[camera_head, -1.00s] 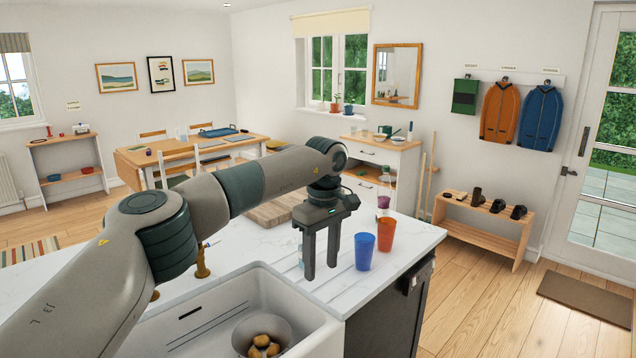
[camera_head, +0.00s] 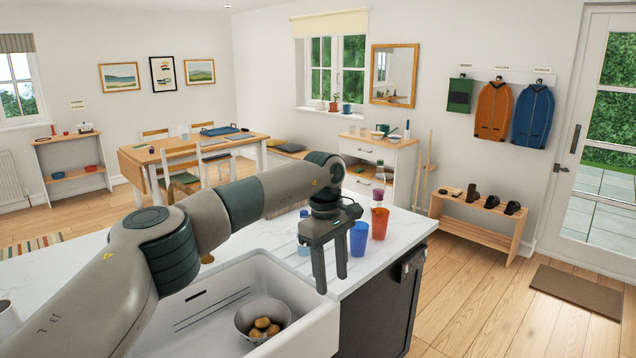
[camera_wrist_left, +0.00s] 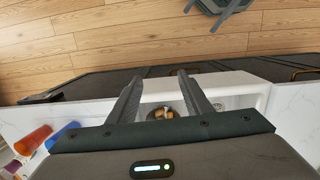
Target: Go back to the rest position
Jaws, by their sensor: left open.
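My left gripper (camera_head: 332,284) hangs open and empty over the right front edge of the sink, its fingers pointing down. Its two dark fingers also show apart in the left wrist view (camera_wrist_left: 158,74), with nothing between the tips. My left arm reaches in from the lower left. A blue cup (camera_head: 359,238) and an orange cup (camera_head: 379,222) stand on the white counter (camera_head: 405,227) just right of the gripper. My right gripper is not in the head view.
The white sink (camera_head: 225,290) holds a metal bowl (camera_head: 244,322) with several brown items. A bottle (camera_head: 379,175) stands behind the cups. A shoe bench (camera_head: 475,222), hung jackets (camera_head: 533,115) and a door (camera_head: 590,130) are to the right.

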